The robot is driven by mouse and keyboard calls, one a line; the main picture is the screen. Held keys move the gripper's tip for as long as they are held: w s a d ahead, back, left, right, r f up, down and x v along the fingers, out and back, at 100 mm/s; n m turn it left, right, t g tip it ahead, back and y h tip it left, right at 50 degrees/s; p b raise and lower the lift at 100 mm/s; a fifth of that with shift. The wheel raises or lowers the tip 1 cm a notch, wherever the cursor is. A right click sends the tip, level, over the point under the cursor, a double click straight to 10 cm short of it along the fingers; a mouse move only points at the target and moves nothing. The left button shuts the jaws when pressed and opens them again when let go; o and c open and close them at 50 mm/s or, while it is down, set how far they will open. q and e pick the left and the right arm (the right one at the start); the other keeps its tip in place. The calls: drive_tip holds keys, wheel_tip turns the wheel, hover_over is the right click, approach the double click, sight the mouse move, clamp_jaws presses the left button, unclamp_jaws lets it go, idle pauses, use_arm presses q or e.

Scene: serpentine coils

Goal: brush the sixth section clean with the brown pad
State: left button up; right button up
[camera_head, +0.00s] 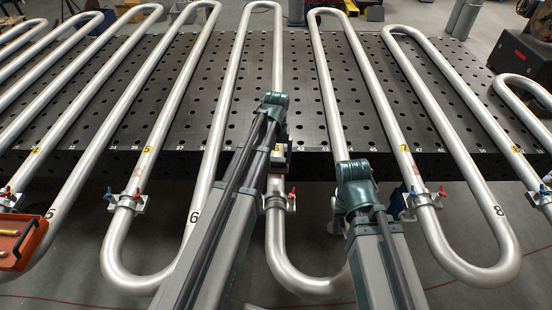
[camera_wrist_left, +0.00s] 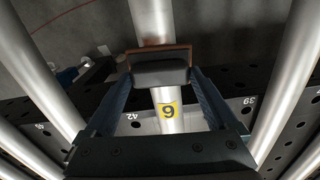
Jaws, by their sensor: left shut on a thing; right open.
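The sixth section is the silver pipe (camera_head: 277,215) with a yellow 6 label, which shows upside down in the left wrist view (camera_wrist_left: 168,111). My left gripper (camera_head: 280,150) is over this pipe near the table's front edge. In the left wrist view its fingers are shut on the brown pad (camera_wrist_left: 160,51), a dark block with a brown edge, lying across the pipe beyond the label. A reddish-brown patch (camera_wrist_left: 151,42) shows on the pipe at the pad's far edge. Whether the pad touches the pipe is unclear. My right gripper (camera_head: 340,218) is open, largely hidden by its wrist.
A valve clamp (camera_head: 278,202) with red and blue handles sits on the sixth pipe below the gripper. Neighbouring pipes run on both sides, with similar clamps (camera_head: 127,202). The perforated black table (camera_head: 180,110) lies under the coils. An orange tray (camera_head: 25,243) is at far left.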

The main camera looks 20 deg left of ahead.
use_arm(q)
drive_tip(key=shift+w, duration=0.2)
drive_tip(key=shift+w+a, duration=0.3)
drive_tip(key=shift+w, duration=0.5)
drive_tip(key=shift+w, duration=0.1)
drive_tip(key=shift+w+a, duration=0.15)
drive_tip(key=shift+w, duration=0.35)
drive_tip(key=shift+w+a, duration=0.1)
drive_tip(key=shift+w, duration=0.1)
drive_tip(key=shift+s, duration=0.15)
drive_tip(key=shift+s+d+f, duration=0.1)
drive_tip(key=shift+s+d, duration=0.2)
drive_tip(key=shift+s, duration=0.6)
